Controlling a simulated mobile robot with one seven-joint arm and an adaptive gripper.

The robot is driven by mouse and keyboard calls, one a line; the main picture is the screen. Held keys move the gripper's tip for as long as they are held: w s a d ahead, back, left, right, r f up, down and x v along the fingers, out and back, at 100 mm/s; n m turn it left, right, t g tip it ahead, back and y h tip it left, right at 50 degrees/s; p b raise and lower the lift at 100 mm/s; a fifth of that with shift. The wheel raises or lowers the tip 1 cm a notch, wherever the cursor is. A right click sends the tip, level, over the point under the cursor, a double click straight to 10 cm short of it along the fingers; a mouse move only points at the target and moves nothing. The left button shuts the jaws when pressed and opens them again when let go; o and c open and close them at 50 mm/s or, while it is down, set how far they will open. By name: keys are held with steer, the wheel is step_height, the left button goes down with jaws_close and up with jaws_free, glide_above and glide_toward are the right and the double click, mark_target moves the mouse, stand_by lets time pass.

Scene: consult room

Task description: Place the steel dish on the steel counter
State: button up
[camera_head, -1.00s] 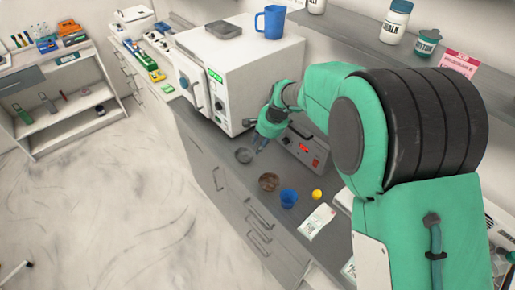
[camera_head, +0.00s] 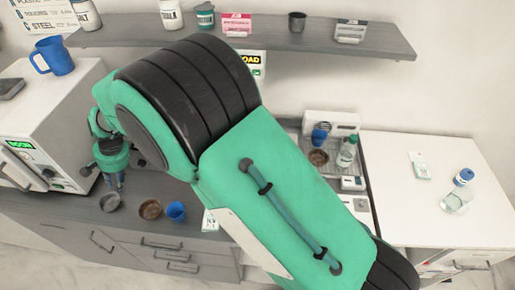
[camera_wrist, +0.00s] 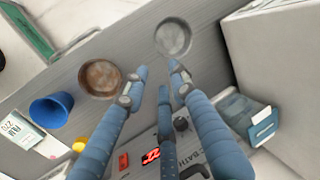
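A round grey metal dish (camera_head: 109,202) stands on the dark grey counter (camera_head: 75,208) in front of the white oven-like machine. It also shows in the wrist view (camera_wrist: 173,37), empty, just beyond my fingertips. My gripper (camera_head: 119,184) is over the counter close behind this dish. In the wrist view its fingers (camera_wrist: 155,82) are spread, with nothing between them, and look apart from the dish. A brown, stained round dish (camera_head: 150,209) stands to the right of the grey one. I cannot tell which surface is the steel counter; grey worktop also shows at the right.
A blue cup (camera_head: 176,211) stands right of the brown dish. The white machine (camera_head: 50,130) and a red-display device (camera_wrist: 150,157) are near my gripper. A shelf (camera_head: 300,38) runs above. At right, a bottle (camera_head: 347,151) stands beside a mostly clear white worktop (camera_head: 430,195).

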steer(key=w+d+r+t, duration=0.1)
steer(key=w+d+r, duration=0.4)
steer(key=d+r, duration=0.4)
steer(key=w+d+r+t, duration=0.1)
steer(key=w+d+r, duration=0.45)
steer(key=d, duration=0.45)
steer(key=d+r+m+t, duration=0.1)
steer(key=d+r, duration=0.4)
steer(key=d, duration=0.4)
steer(key=d+r, duration=0.5)
steer(key=d, duration=0.5)
steer(key=s+d+r+t+h, duration=0.1)
steer(key=s+d+r, duration=0.2)
steer(key=d, duration=0.7)
steer(key=s+d+r+t, duration=0.1)
steer(key=s+d+r, duration=0.2)
steer(key=d, duration=0.6)
steer(key=s+d+f+m+t+h, duration=0.1)
steer(key=s+d+f+h, duration=0.1)
steer(key=s+d, duration=1.3)
steer(key=d, duration=0.2)
steer(key=shift+s+d+m+t+h, duration=0.3)
steer(key=shift+s+d+m, duration=0.05)
steer(key=shift+d+m, duration=0.05)
